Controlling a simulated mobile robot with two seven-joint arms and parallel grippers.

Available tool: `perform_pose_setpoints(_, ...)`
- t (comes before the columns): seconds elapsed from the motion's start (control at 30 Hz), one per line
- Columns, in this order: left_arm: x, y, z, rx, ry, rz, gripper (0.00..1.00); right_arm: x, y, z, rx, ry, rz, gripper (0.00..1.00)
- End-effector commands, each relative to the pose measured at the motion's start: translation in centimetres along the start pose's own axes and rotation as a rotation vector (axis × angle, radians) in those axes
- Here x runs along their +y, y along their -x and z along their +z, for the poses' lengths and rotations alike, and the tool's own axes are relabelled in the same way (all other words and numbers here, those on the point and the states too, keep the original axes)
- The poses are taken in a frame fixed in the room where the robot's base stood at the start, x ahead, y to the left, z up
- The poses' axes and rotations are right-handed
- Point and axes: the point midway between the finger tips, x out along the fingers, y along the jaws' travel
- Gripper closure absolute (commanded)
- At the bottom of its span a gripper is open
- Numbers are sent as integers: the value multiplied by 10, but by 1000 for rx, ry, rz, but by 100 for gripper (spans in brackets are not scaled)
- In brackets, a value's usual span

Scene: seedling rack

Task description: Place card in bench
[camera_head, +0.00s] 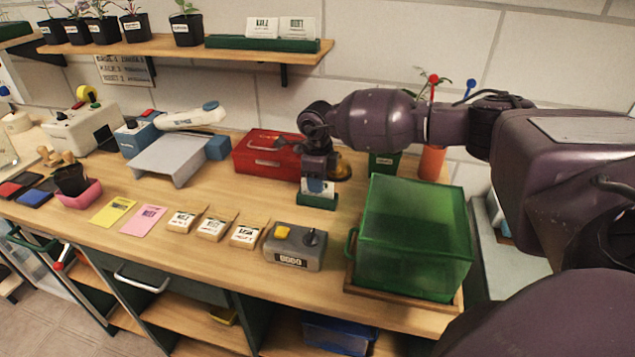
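A small white card (327,188) stands upright at a small green holder (317,202) on the wooden bench (215,262). My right gripper (317,184) points down right over the card, with a dark finger in front of it. The finger gap is too small to see, so I cannot tell whether it grips the card. The card's lower edge meets the holder; how deep it sits is unclear. Two more white cards, KALE (262,27) and BEET (297,27), stand in a long green holder (225,42) on the wall shelf. My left gripper is not in view.
A red box (262,155) is left of the gripper and a green translucent cover (415,235) right of it. A grey device (294,247) and several seed packets (213,226) lie in front. Potted seedlings (186,28) line the shelf.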

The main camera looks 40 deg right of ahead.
Motion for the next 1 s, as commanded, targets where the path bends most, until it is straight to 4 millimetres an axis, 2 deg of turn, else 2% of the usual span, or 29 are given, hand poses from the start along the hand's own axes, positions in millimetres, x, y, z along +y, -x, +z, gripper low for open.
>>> perform_pose_setpoints(0.4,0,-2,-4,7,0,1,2,-1,77,1,-3,1,-3,71)
perform_pose_setpoints(0.53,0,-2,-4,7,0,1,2,-1,96,0,-3,0,-2,71)
perform_pose_setpoints(0.73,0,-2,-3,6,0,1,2,0,112,0,-1,1,-1,71)
perform_pose_setpoints(1.0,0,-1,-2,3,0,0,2,0,116,0,-1,1,0,71)
